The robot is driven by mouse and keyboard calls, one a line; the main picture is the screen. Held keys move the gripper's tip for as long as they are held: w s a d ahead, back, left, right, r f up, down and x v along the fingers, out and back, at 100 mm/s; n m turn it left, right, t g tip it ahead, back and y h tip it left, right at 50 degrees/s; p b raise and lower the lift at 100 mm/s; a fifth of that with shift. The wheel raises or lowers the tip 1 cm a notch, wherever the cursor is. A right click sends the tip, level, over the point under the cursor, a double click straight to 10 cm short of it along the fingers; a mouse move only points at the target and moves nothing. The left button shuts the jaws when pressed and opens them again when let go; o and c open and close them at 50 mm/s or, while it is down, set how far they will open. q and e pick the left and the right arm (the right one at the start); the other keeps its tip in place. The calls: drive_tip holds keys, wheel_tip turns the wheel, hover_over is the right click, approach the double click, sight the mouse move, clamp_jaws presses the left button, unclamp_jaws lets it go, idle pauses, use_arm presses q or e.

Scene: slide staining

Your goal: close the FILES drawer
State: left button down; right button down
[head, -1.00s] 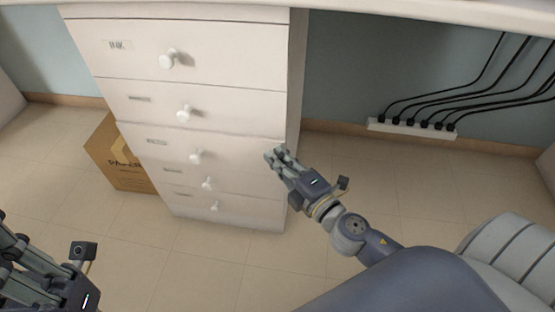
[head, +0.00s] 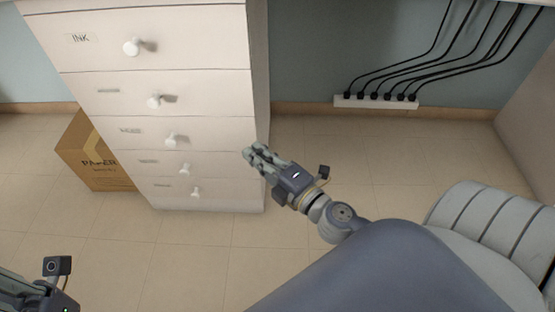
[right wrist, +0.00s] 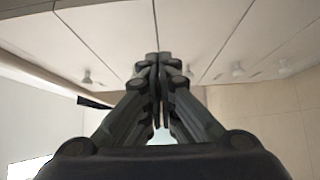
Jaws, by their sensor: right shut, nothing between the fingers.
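A white cabinet holds a stack of drawers with round white knobs. The top drawer (head: 190,40) reads INK; the lower labels are too small to read, so I cannot tell which is FILES. The third drawer (head: 215,132) and the others look flush or nearly so. My right gripper (head: 252,152) is shut and empty, its tips beside the lower right edge of the drawer fronts; touching or apart is unclear. In the right wrist view its closed fingers (right wrist: 158,65) point at the pale fronts with knobs. My left gripper (head: 35,292) is cut off at the lower left, its fingertips hidden.
A brown PAPER box (head: 92,155) stands on the floor left of the cabinet. A white power strip (head: 376,101) with several black cables is by the wall behind. The tiled floor (head: 200,255) before the cabinet is clear.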

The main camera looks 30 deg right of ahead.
drive_tip(key=s+d+b, duration=0.1)
drive_tip(key=s, duration=0.5)
drive_tip(key=shift+s+b, duration=0.3)
